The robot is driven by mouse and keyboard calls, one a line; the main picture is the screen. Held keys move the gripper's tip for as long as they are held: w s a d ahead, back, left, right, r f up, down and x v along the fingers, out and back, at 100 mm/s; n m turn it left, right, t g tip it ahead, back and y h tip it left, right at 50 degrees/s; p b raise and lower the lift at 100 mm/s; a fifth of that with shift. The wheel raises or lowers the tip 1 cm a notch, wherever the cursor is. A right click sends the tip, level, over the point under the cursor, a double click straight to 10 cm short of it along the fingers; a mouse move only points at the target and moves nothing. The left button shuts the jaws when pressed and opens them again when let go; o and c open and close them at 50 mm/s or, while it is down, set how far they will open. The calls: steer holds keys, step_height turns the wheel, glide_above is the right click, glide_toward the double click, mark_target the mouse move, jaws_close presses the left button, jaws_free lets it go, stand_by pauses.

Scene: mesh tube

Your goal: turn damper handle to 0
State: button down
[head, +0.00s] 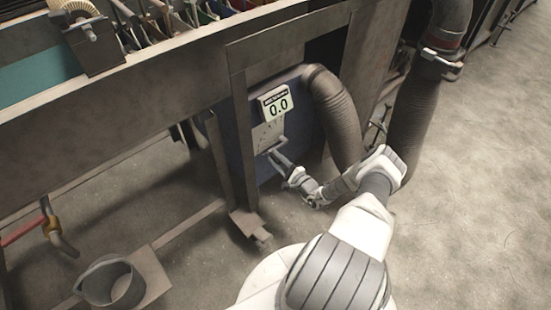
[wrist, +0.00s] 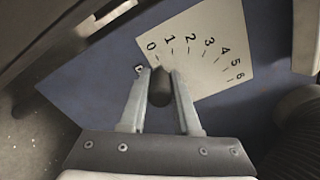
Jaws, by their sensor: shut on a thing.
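The damper handle shows in the wrist view as a short dark knob (wrist: 160,88) between my two fingers. My gripper (wrist: 161,78) is shut on it. Behind it is a white scale plate (wrist: 197,62) marked 0 to 6. The fingertips and handle lie just below the 0 and 1 marks; which mark the handle points to is hard to tell. In the head view my gripper (head: 275,157) reaches the lower part of the pale scale plate (head: 268,132) on a blue box (head: 238,140). A display (head: 277,103) above the plate reads 0.0. The handle is mostly hidden there.
A ribbed hose (head: 336,110) runs down from the box on the right, close to my arm. A second thick hose (head: 415,110) stands farther right. A metal post (head: 243,140) stands left of the plate.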

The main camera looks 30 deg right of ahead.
steer(key=c, duration=0.6)
jaws_free()
steer(key=s+d+p, duration=0.1)
steer(key=s, duration=0.4)
steer(key=s+d+p, duration=0.1)
steer(key=s, duration=0.5)
steer(key=s+d+p, duration=0.1)
steer(key=s+p, duration=0.1)
steer(key=s, duration=0.4)
steer(key=shift+s+d, duration=0.1)
steer(key=shift+d, duration=0.1)
